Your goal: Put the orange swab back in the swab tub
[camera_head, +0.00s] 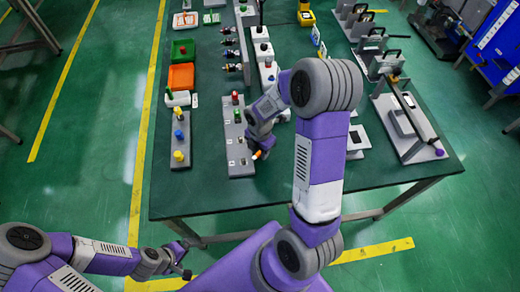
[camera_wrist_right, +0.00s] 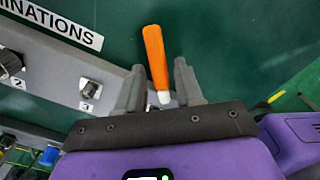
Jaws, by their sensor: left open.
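The orange swab (camera_wrist_right: 155,58) has an orange handle and a white end. In the right wrist view its white end shows between the two fingers of my right gripper (camera_wrist_right: 160,78), with gaps on both sides, and the handle points away beyond them. The gripper looks open around it. In the head view a bit of the orange swab (camera_head: 257,155) shows at my right gripper, beside the grey panel's front end. My left gripper (camera_head: 185,272) is open and empty, off the table's front edge. I cannot tell which container is the swab tub.
A grey panel (camera_head: 238,165) with knobs lies left of my right gripper. An orange tray (camera_head: 181,77), a green tray (camera_head: 184,49) and a grey button box (camera_head: 181,155) stand at the left. My right arm covers part of the table's middle.

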